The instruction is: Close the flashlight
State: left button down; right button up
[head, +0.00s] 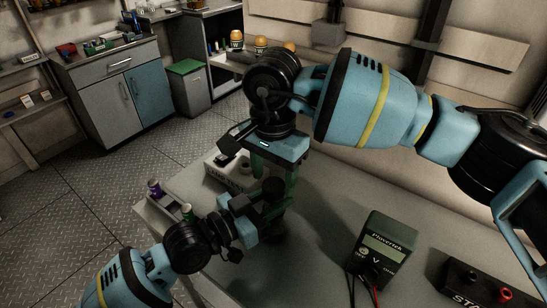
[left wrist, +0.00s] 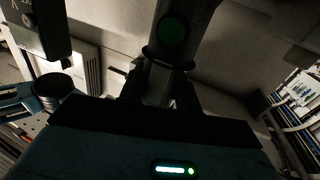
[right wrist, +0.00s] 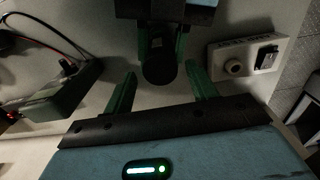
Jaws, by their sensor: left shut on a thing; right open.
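The flashlight (left wrist: 163,62) is a dark cylinder with a round green patch on its side in the left wrist view. My left gripper (head: 266,206) is shut on it and holds it above the table. My right gripper (head: 273,172) is open and points down from above. In the right wrist view, the round dark end of the flashlight (right wrist: 158,70) lies between the spread green fingers of the right gripper, apart from both. Much of the flashlight is hidden by the grippers in the head view. I cannot tell whether a cap is on it.
A white box (head: 215,179) with a small round piece (right wrist: 233,67) stands behind the grippers. A green meter (head: 388,246) with leads and a dark box (head: 488,286) with a red button stand at the right. A purple cylinder (head: 154,187) and a green one (head: 187,211) stand at the left edge.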

jog(key=shift+f, duration=0.95)
